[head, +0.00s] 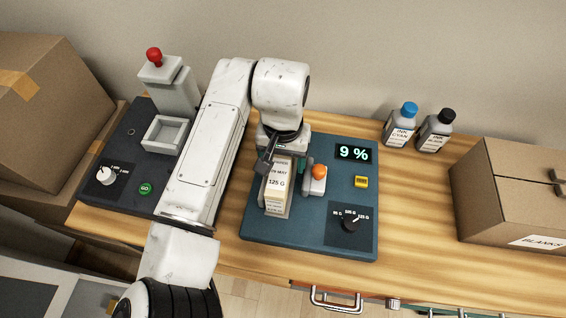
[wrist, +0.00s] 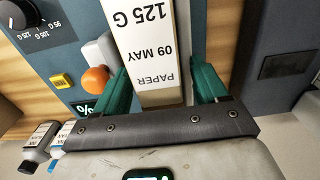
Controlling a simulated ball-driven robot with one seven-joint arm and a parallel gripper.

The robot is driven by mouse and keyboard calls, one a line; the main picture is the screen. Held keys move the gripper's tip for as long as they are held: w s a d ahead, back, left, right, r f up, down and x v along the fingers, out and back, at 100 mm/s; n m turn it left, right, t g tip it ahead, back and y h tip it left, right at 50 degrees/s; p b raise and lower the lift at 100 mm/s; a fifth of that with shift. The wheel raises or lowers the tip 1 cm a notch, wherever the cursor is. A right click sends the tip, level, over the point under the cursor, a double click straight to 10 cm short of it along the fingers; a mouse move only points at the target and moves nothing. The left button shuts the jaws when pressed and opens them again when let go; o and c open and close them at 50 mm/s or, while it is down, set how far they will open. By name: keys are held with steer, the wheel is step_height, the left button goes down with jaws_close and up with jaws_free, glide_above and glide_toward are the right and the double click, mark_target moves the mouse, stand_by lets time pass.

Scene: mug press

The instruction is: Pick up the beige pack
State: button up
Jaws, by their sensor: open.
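The beige pack (head: 275,194) sits on the blue machine (head: 313,230), left of its middle, in what looks like a pale holder. Its white label reads paper, 09 May, 125 G. In the wrist view the pack (wrist: 151,45) lies between the two green fingers of my gripper (wrist: 161,84). The fingers are apart, with a visible gap beside the pack on the right. In the head view my gripper (head: 285,162) is over the far end of the pack, and my arm hides part of it.
An orange knob (head: 319,172) on a pale block stands close to the pack's right. The machine has a 9 % display (head: 353,153), a yellow button (head: 361,182) and a black dial (head: 350,225). Ink bottles (head: 401,126) and a box (head: 513,200) stand to the right. A dark press (head: 125,150) stands left.

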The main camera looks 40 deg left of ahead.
steer(key=shift+f, duration=0.25)
steer(key=shift+c, duration=0.4)
steer(key=c, duration=1.2)
jaws_close()
steer(key=shift+r, duration=0.15)
